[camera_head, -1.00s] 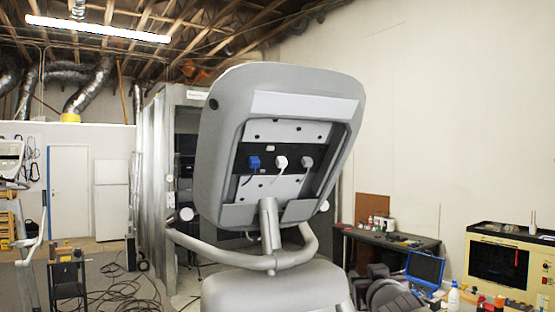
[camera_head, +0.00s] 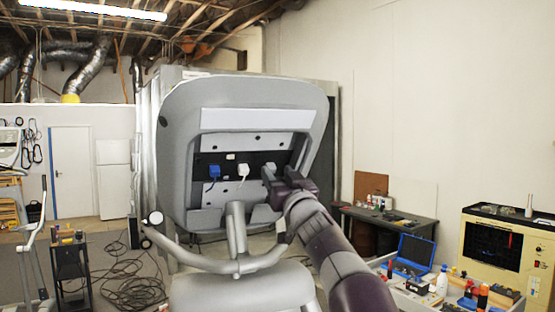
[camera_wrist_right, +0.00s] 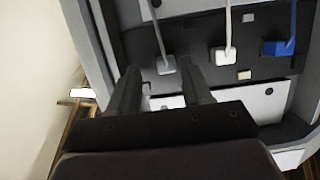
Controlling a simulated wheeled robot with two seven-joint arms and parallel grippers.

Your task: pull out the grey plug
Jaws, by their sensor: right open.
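The grey plug (camera_wrist_right: 165,65) sits in the dark strip on the back of the console (camera_head: 258,118), with its grey cord. In the right wrist view it appears between the tips of my right gripper's two fingers (camera_wrist_right: 159,72), which are apart and not closed on it. In the head view my right gripper (camera_head: 280,178) is in front of the panel's right part and largely covers the grey plug. The white plug (camera_head: 243,170) and the blue plug (camera_head: 213,172) sit to its left; in the right wrist view the white (camera_wrist_right: 224,55) and blue (camera_wrist_right: 280,47) are to its right. My left gripper is out of view.
The console's raised frame surrounds the recessed panel. A grey post and curved handlebar (camera_head: 235,263) stand below it. A workbench (camera_head: 385,219) and a tool-filled tray (camera_head: 415,298) are at the right. Cables (camera_head: 130,285) lie on the floor at the left.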

